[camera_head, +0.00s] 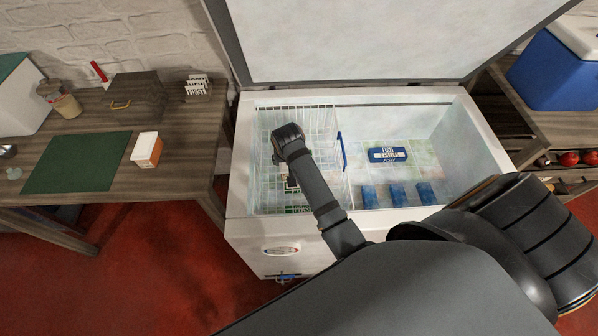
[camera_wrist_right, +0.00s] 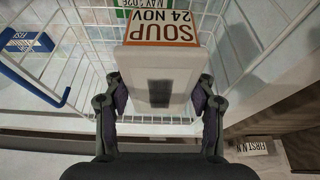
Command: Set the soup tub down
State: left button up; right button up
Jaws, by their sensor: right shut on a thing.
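The soup tub (camera_wrist_right: 165,62) is white with an orange-edged label reading SOUP 24 NOV. In the right wrist view it sits between the two fingers of my right gripper (camera_wrist_right: 158,97), which is shut on it. The tub is inside or just over the white wire basket (camera_wrist_right: 85,62) in the left part of the open chest freezer (camera_head: 255,237). In the head view my right arm reaches down into this basket and hides most of the gripper and tub. I cannot tell if the tub touches the basket floor. My left gripper is not in view.
A blue basket handle (camera_head: 342,152) stands at the basket's right side. A blue fish box (camera_head: 387,155) and several blue blocks lie in the freezer's right part. An orange-and-white box (camera_head: 147,150) stands on the left table beside a green mat (camera_head: 78,162).

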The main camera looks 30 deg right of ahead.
jog(key=shift+s+d+f, duration=0.15)
jog(key=shift+f, duration=0.25)
jog(key=shift+s+d+f, duration=0.1)
jog(key=shift+f, duration=0.3)
jog(key=shift+d+f+m, duration=0.1)
jog(key=shift+f+m, duration=0.2)
jog(key=shift+f, duration=0.25)
notch_tip(320, 180, down, 5)
jog(key=shift+r, duration=0.15)
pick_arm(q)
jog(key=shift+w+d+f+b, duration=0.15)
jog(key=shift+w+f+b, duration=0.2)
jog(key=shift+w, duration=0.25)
pick_arm(e)
jog(key=shift+f, duration=2.25)
jog(key=o, duration=1.5)
jog(key=shift+f, duration=0.15)
jog(key=shift+c, duration=0.2)
